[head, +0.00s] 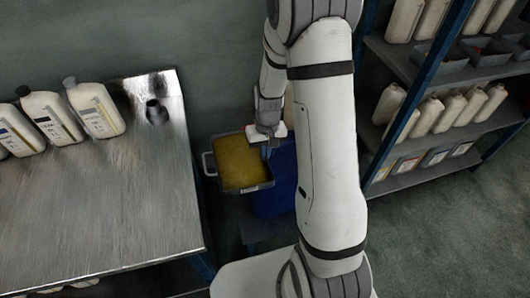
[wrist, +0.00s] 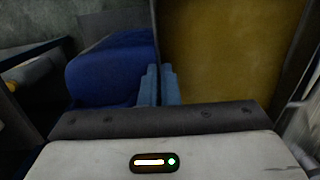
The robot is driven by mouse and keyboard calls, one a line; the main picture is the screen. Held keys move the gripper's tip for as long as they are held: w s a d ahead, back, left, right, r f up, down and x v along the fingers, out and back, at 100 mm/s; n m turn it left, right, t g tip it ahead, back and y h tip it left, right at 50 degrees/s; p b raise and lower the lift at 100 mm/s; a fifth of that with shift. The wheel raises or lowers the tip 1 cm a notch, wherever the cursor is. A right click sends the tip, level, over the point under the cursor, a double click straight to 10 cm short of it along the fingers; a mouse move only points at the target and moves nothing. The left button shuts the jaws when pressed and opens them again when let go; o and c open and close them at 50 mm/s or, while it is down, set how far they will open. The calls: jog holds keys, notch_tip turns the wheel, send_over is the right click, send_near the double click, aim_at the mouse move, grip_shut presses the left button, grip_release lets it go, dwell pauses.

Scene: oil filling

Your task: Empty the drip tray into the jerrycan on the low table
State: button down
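The drip tray (head: 271,184) is a dark grey rectangular tray with yellow-brown oil in it, looking roughly level in the head view. Its near wall also shows in the wrist view (wrist: 155,30), with oil to the right. My gripper (head: 268,146) is at the tray's right side. In the wrist view the two blue fingers (wrist: 159,85) are close together, one on each side of the tray wall, gripping it. The blue jerrycan (head: 275,190) stands just right of the tray, partly hidden by tray and arm; it also shows in the wrist view (wrist: 110,68). Its opening is not visible.
A metal-topped bench (head: 130,200) at the left bears several white bottles (head: 97,110) and a dark round fitting (head: 156,111). A shelf rack (head: 440,135) with bottles and bins stands at the right. The low table (head: 247,232) is mostly hidden.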

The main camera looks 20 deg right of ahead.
jog(key=shift+r, duration=0.15)
jog(key=shift+w+r+g+y+p, duration=0.15)
jog(key=shift+r+g+y+p, duration=0.35)
jog(key=shift+p, duration=0.45)
jog(key=shift+d+r, duration=0.1)
jog(key=shift+r, duration=0.1)
dwell(0.9)
jog(key=shift+w+d+r+g+y+p, duration=0.15)
jog(key=shift+w+r+g+y+p, duration=0.15)
jog(key=shift+r+g+p, duration=0.55)
jog(key=shift+g+p, duration=0.25)
jog(key=shift+p, duration=0.3)
dwell(0.5)
jog(key=shift+w+d+r+g+y+p, duration=0.3)
jog(key=shift+w+r+g+y+p, duration=0.1)
jog(key=shift+r+g+y+p, duration=0.3)
dwell(1.0)
